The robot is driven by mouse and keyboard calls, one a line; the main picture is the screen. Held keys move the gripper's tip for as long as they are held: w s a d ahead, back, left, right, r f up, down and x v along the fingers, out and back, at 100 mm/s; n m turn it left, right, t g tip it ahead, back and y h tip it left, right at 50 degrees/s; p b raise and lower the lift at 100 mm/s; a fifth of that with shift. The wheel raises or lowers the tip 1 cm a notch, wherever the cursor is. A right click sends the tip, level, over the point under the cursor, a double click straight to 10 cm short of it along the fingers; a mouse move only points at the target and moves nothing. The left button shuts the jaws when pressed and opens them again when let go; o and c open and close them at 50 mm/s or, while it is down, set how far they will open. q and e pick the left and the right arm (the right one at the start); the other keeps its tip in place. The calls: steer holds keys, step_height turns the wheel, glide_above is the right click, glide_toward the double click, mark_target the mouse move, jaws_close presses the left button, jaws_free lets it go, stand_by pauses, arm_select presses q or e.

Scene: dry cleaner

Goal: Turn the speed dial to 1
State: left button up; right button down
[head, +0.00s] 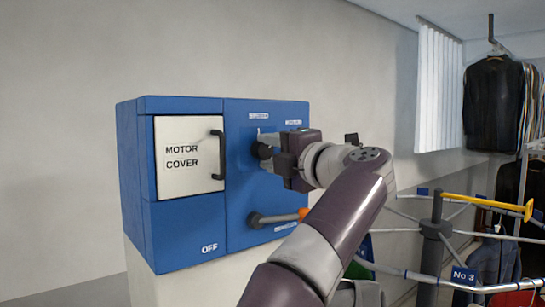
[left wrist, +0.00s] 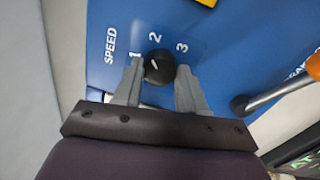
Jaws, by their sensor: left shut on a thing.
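The speed dial is a round black knob (left wrist: 160,70) on the blue panel. The word SPEED (left wrist: 110,45) and the numbers 1, 2 and 3 are printed around it. A short white mark on the knob points up-left in the left wrist view, seemingly between 1 and 2, though it is small. My left gripper (left wrist: 159,76) is shut on the knob, with one grey finger on each side. In the head view the left gripper (head: 275,150) reaches the panel from the right, and the dial (head: 263,151) is partly hidden by it. My right gripper is not in view.
The blue machine box (head: 180,237) carries a white MOTOR COVER door (head: 183,175) with a black handle (head: 218,155). A lever (head: 278,218) with an orange end sticks out below the dial. A garment rail (head: 437,235) stands at the right. A plain wall is behind.

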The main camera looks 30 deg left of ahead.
arm_select(q)
steer(key=n, duration=0.5)
steer(key=shift+g+b, duration=0.3)
steer(key=shift+b, duration=0.05)
steer(key=n, duration=0.5)
steer(key=shift+w, duration=0.1)
steer(key=shift+f+g, duration=0.1)
steer(key=shift+g, duration=0.2)
steer(key=o, duration=1.1)
steer(key=shift+c, duration=0.2)
steer(key=b+v, duration=0.1)
steer(key=v, duration=1.1)
steer(key=shift+d+f, duration=0.15)
steer(key=shift+d, duration=0.1)
